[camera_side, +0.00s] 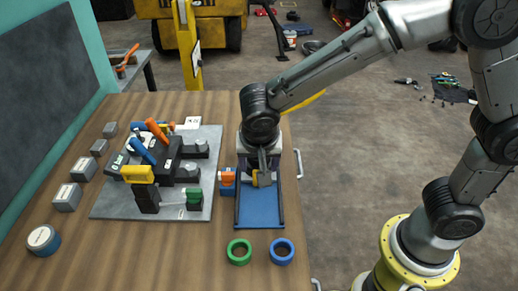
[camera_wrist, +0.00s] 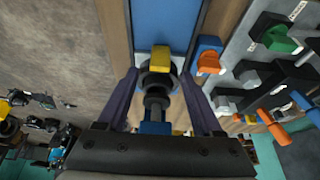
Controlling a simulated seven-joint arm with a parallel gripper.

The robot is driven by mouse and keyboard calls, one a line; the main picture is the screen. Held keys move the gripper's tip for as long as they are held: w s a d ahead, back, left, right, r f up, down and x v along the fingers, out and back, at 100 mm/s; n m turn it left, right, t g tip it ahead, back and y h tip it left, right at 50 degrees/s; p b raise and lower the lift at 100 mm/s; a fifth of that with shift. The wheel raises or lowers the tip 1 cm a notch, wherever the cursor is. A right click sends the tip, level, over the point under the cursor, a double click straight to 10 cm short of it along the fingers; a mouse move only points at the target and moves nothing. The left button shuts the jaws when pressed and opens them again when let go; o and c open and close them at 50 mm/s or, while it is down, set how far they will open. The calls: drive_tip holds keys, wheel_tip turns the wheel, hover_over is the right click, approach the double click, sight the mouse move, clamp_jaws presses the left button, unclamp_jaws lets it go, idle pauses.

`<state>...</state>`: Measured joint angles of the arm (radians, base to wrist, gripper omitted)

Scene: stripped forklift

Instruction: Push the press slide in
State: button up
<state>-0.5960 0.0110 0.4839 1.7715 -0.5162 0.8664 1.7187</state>
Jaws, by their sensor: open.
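The press slide seems to be the unit on the blue track (camera_side: 260,207) with dark side rails, near the table's right edge. A yellow block (camera_side: 262,178) on it is partly hidden behind my gripper (camera_side: 264,165) in the side view. In the wrist view the yellow block (camera_wrist: 159,60) sits by a dark round shaft (camera_wrist: 156,97) and a pale plate, with the blue track (camera_wrist: 165,22) beyond. My gripper (camera_wrist: 160,77) is open, its two dark fingers on either side of the shaft and block. I cannot tell whether they touch.
A blue-and-orange block (camera_side: 227,179) stands close left of the track. A grey board (camera_side: 112,204) with levers and knobs lies further left. A green ring (camera_side: 239,251) and a blue ring (camera_side: 282,251) lie in front. Metal handles show at the table's right edge.

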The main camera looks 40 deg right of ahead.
drive_tip(key=v, duration=0.8)
drive_tip(key=shift+r, duration=0.25)
drive_tip(key=s+d+r+m, duration=0.1)
drive_tip(key=s+d+r, duration=0.15)
drive_tip(key=d, duration=0.25)
drive_tip(key=s+d+r+m+t+y, duration=0.1)
drive_tip(key=s+d+r, duration=0.15)
drive_tip(key=d, duration=0.25)
drive_tip(key=s+d+r+m, duration=0.1)
drive_tip(key=d+r, duration=0.2)
drive_tip(key=d, duration=0.2)
drive_tip(key=s+d+f+n+t+y, duration=0.1)
drive_tip(key=s+f+n, duration=0.4)
drive_tip(key=s+n, duration=0.6)
drive_tip(key=shift+f+n+y, duration=0.2)
drive_tip(key=shift+n+y, duration=0.3)
drive_tip(key=shift+y, duration=0.1)
drive_tip(key=shift+d, duration=0.1)
